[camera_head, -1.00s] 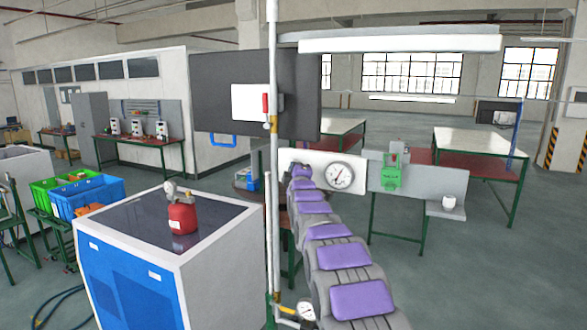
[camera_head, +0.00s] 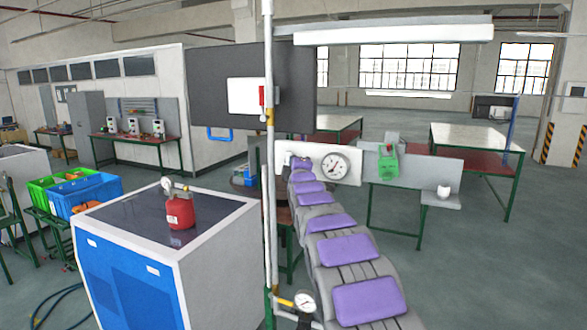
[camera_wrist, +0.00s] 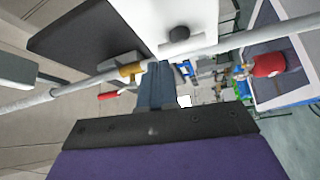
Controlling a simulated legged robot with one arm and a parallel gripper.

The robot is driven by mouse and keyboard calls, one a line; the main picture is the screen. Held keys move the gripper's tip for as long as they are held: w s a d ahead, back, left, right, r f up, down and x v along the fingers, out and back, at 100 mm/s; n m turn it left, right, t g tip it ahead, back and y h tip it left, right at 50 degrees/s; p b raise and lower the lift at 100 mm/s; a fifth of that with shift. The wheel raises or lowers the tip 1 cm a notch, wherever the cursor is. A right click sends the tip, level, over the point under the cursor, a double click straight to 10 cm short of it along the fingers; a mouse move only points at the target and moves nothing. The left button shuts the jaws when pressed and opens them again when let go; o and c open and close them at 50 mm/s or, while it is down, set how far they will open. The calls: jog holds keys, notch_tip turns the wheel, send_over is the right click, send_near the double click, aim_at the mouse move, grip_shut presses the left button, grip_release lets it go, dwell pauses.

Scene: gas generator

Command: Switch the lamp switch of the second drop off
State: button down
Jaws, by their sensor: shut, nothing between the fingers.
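A white panel (camera_head: 247,96) is mounted on a dark board (camera_head: 215,75) behind the upright pipe. In the wrist view the white panel (camera_wrist: 150,22) carries a round black knob (camera_wrist: 179,33); I cannot tell whether this is the lamp switch. A long lamp (camera_head: 395,34) hangs at the upper right of the head view. My gripper (camera_wrist: 155,82) is shut and empty in the wrist view. It appears below the panel and knob in that picture, with no visible contact.
A pipe (camera_head: 267,190) with a red handle (camera_head: 262,96) stands in front of the board and crosses the wrist view. A cabinet (camera_head: 150,275) bearing a red canister (camera_head: 180,211) stands at left.

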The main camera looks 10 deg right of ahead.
jog(key=shift+s+a+b, duration=0.85)
jog(key=shift+s+b, duration=0.05)
jog(key=shift+s, duration=3.65)
jog(key=s+d+f+m+g+b, duration=0.1)
jog(key=s+f+m+g+b, duration=0.35)
jog(key=s+f, duration=0.8)
jog(key=s+d+f+m+g+b, duration=0.1)
jog(key=s+f+m+g+b, duration=0.4)
jog(key=s+f, duration=0.75)
jog(key=s+a+f+m+g+b, duration=0.1)
jog(key=s+f+m+g+b, duration=0.1)
jog(key=s+f, duration=0.6)
jog(key=s+a+f+m+g+b, duration=0.2)
jog(key=s+f+g+b, duration=0.2)
jog(key=s+f, duration=0.4)
jog(key=s+a+f+m+g+y+b, duration=0.1)
jog(key=s+f+g, duration=0.4)
jog(key=s, duration=1.2)
notch_tip(320, 180, down, 4)
jog(key=shift+s+a+r+m+g+b, duration=0.2)
jog(key=shift+a+m+g+b, duration=0.2)
jog(key=shift+b, duration=0.75)
